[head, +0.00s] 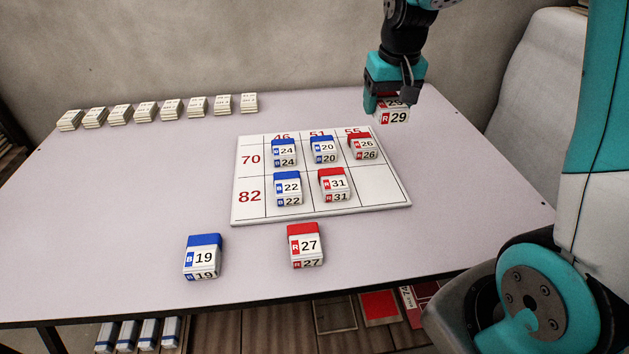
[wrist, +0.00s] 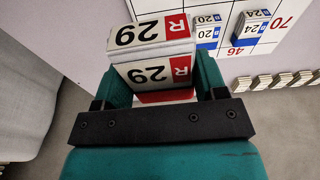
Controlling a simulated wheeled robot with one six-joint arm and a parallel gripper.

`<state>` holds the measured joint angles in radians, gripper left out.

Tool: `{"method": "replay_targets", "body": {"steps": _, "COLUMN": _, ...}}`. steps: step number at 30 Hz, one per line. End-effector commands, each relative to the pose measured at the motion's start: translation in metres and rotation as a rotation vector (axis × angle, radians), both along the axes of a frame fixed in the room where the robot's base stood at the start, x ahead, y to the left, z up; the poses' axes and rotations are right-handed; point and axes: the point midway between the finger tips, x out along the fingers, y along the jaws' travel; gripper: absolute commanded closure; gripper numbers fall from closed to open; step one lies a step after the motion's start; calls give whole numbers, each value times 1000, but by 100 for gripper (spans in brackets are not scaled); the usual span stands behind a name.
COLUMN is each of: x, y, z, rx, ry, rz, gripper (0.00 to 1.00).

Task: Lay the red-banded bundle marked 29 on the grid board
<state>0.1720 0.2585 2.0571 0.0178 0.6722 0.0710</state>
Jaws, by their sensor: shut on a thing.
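My gripper (head: 394,100) is shut on the red-banded bundle marked 29 (head: 397,117) and holds it up behind the right part of the grid board. In the wrist view, the bundle (wrist: 152,74) sits between the jaws, its red R label showing. The grid board (head: 383,190) is white, with rows 70 and 82 and columns 46, 51 and 55. Row 70 holds blue 24 (head: 285,153), blue 20 (head: 323,150) and red 26 (head: 364,147). Row 82 holds blue 22 (head: 288,188) and red 31 (head: 334,185). The cell at row 82, column 55 is empty.
A blue-banded bundle 19 (head: 203,257) and a red-banded bundle 27 (head: 305,246) lie on the table (head: 120,215) in front of the board. Several small stacks (head: 146,112) line the table's back left edge. The table's left and right sides are clear.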

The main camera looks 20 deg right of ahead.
Motion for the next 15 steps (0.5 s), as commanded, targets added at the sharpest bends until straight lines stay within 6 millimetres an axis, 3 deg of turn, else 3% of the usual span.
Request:
{"method": "replay_targets", "body": {"steps": 5, "x": -7, "y": -6, "z": 1, "rx": 2, "ry": 6, "rz": -25, "gripper": 59}}
{"method": "replay_targets", "body": {"steps": 15, "x": -7, "y": -6, "z": -92, "rx": 3, "ry": 9, "rz": -24, "gripper": 59}}
